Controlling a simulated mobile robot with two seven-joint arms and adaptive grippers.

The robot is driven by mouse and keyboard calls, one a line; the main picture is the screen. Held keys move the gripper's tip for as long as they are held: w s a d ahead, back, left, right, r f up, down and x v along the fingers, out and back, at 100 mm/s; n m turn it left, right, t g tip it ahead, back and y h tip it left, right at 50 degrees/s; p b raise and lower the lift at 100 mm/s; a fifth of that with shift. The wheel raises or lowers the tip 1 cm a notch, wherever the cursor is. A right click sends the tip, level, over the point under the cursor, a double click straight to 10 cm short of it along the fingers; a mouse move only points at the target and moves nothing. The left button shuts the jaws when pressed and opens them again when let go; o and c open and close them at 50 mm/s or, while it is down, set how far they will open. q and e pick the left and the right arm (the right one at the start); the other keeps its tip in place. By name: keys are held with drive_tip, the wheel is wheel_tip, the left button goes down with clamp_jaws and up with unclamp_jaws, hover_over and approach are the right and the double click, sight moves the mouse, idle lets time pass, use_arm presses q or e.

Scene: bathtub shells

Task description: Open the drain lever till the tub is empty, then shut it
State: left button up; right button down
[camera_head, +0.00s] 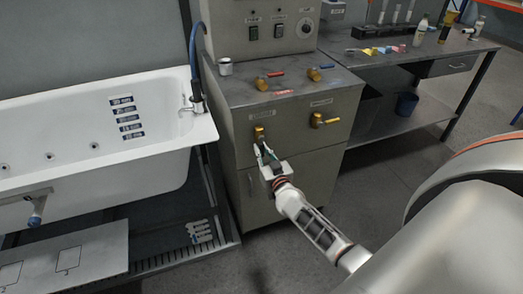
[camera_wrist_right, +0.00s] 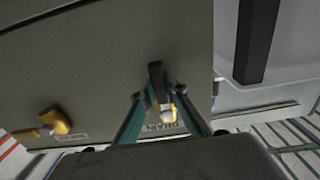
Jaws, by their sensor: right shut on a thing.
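The drain lever (camera_head: 259,130) is a brass valve on the upper front of the grey cabinet, the left one of two. In the right wrist view the lever (camera_wrist_right: 167,114) shows between my fingertips, beside a label reading DRAIN. My right gripper (camera_head: 266,156) is shut on this lever; in the wrist view its fingers (camera_wrist_right: 160,103) hide much of it. The lever seems to hang downward. The white tub (camera_head: 165,145) stands to the left of the cabinet. I cannot make out a water surface in it. My left gripper is not in view.
A second brass valve (camera_head: 319,120) sits to the right on the cabinet front, its handle sideways. Two smaller valves, with red and blue handles, and a metal cup (camera_head: 225,66) are on the cabinet top. A workbench (camera_head: 395,53) stands at the right. The floor in front is clear.

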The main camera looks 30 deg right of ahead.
drive_tip(key=shift+d+r, duration=0.1)
drive_tip(key=shift+s+d+r+n+p, duration=0.15)
drive_tip(key=shift+d+n+p, duration=0.2)
drive_tip(key=shift+n+p, duration=0.6)
drive_tip(key=n+p, duration=0.1)
drive_tip(key=n, duration=0.1)
drive_tip(key=d+n+p, duration=0.1)
drive_tip(key=n, duration=0.1)
drive_tip(key=d+r+n+p, duration=0.1)
drive_tip(key=n, duration=0.1)
drive_tip(key=shift+s+d+p, duration=0.25)
drive_tip(key=shift+p, duration=0.1)
drive_tip(key=n, duration=0.1)
drive_tip(key=r+n+p, duration=0.1)
drive_tip(key=n, duration=0.1)
drive_tip(key=shift+s+d, duration=0.1)
drive_tip(key=shift+d, duration=0.3)
drive_tip(key=shift+d+r+n, duration=0.25)
drive_tip(key=shift+r+n, duration=0.1)
drive_tip(key=shift+n, duration=0.6)
drive_tip(key=shift+s+d+r+n+p, duration=0.1)
drive_tip(key=shift+r+n+p, duration=0.25)
drive_tip(key=shift+n, duration=0.55)
drive_tip(key=shift+d+r+n, duration=0.1)
drive_tip(key=shift+r+n, duration=0.3)
drive_tip(key=shift+n, duration=0.45)
drive_tip(key=shift+r+n, duration=0.35)
drive_tip(key=shift+n, duration=0.5)
